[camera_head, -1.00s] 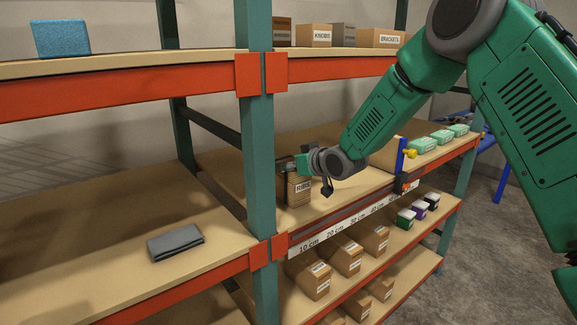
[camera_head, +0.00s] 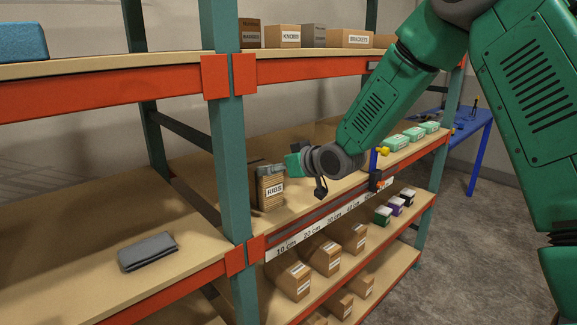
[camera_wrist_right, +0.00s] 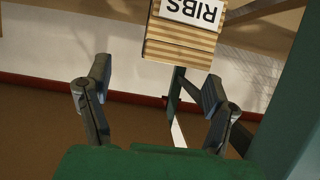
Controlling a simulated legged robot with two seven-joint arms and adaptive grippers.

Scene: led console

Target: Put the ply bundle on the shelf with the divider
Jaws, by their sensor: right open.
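The ply bundle (camera_head: 270,190), a layered wooden block with a white RIBS label, stands upright on the middle shelf (camera_head: 215,175), just right of the green post. The divider (camera_head: 374,164), a blue upright with a yellow knob, is farther right on that shelf. My right gripper (camera_head: 291,164) is just right of the bundle's top, with its fingers partly hidden. In the right wrist view its fingers (camera_wrist_right: 155,80) are apart with nothing between them. The bundle (camera_wrist_right: 182,38) is beyond the fingertips, apart from them, label upside down. My left gripper is out of view.
A ruler strip (camera_head: 325,225) runs along the shelf's front edge. Green-and-white boxes (camera_head: 413,134) sit right of the divider. A grey folded cloth (camera_head: 148,252) lies on the left bay. The green post (camera_head: 229,170) stands close to the bundle. Cartons (camera_head: 326,258) fill the lower shelf.

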